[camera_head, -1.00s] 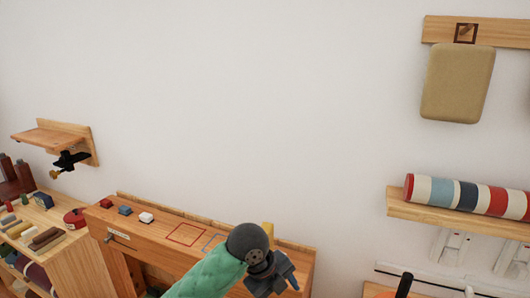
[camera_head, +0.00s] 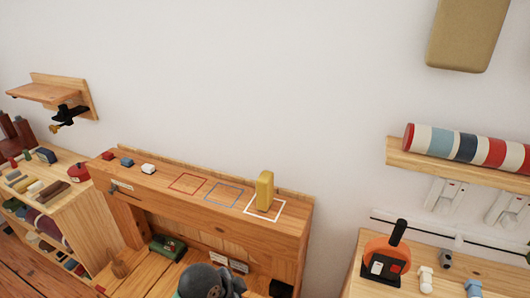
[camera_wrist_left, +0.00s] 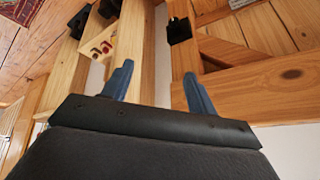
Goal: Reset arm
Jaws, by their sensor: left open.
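My left gripper (camera_wrist_left: 158,88) is open in the left wrist view. Its two blue fingers stand well apart with nothing between them. Wooden furniture parts show beyond the fingers. In the head view, a dark rounded joint of my arm (camera_head: 210,284) shows at the bottom edge, in front of the wooden desk (camera_head: 140,182). I cannot make out the fingers there. My right gripper is in neither view.
On the desk's top shelf a yellow block (camera_head: 264,190) stands upright at the white outline (camera_head: 277,213). Red (camera_head: 187,183) and blue outlines (camera_head: 224,194) are empty. A wall shelf (camera_head: 395,153) holds a striped roll (camera_head: 470,147). A right-hand cabinet holds an orange-and-black object (camera_head: 386,255).

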